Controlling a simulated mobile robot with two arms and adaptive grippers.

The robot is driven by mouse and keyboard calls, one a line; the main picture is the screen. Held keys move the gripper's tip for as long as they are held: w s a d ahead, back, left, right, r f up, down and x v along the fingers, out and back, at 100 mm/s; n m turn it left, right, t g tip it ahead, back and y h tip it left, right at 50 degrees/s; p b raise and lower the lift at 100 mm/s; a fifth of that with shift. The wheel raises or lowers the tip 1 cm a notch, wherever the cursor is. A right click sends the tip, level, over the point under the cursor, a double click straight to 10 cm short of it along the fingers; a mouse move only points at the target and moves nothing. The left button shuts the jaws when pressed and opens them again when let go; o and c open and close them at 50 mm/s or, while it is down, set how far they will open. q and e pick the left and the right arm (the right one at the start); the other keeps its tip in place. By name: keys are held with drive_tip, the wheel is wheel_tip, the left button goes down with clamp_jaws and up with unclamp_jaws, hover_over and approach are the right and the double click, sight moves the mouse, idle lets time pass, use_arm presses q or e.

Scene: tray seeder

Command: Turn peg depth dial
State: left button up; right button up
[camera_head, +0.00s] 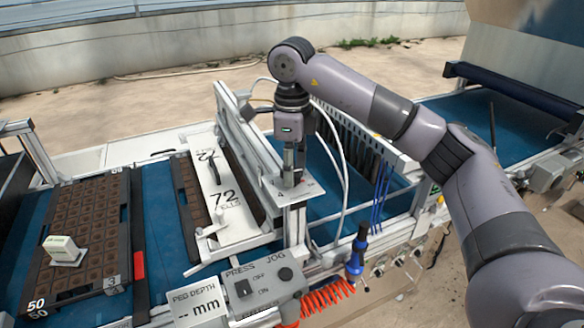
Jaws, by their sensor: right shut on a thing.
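My right gripper (291,165) points straight down over a small light plate (309,188) with printed marks, on top of a post of the seeder frame. It is shut on the peg depth dial at that plate, and its fingers mostly hide the dial. A white display panel (197,303) at the front reads "PEG DEPTH" with dashes and "mm". My left gripper is out of view.
A control box (265,288) with a press switch and jog knob sits below. A black tray (75,235) carries a small white block (64,250). A white plate marked 72 (228,220) lies beside the frame. A blue-handled tool (357,255) and orange coiled hose (328,298) are at the front.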

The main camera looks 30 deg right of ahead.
drive_tip(key=shift+r+m, duration=0.15)
drive_tip(key=shift+m, duration=2.05)
drive_tip(key=shift+w, duration=0.1)
drive_tip(key=o, duration=1.2)
wheel_tip(320, 180, up, 12)
drive_tip(key=shift+f, duration=0.1)
